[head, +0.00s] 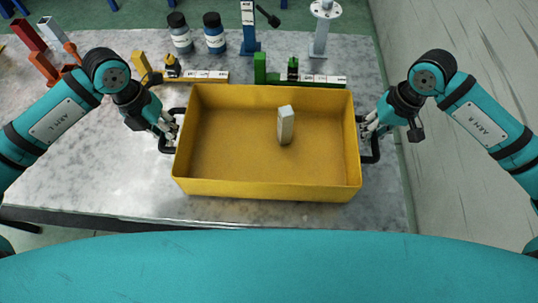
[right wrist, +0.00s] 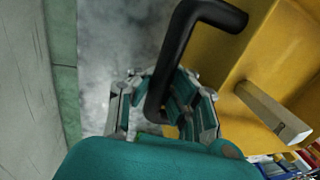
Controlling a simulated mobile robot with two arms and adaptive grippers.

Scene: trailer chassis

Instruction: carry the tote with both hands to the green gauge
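The yellow tote (head: 215,187) is on or just above the grey table, centred in front of me, with a black handle on each side. A pale upright block (head: 285,125) is inside it. My left gripper (head: 170,130) is at the left handle; whether its fingers are closed is too small to tell. My right gripper (head: 370,128) is at the right handle (head: 372,150). In the right wrist view its fingers (right wrist: 160,85) lie on both sides of the black bar and appear closed on it. The green gauge (head: 260,70) stands right behind the tote's far rim, partly hidden by it.
A yellow gauge (head: 143,65) stands behind the tote's far left. Two dark-capped bottles (head: 181,38), a blue stand (head: 249,35) and a grey post (head: 322,30) stand further back. Red and orange brackets (head: 44,68) are at the far left. The table's left front (head: 70,180) is clear.

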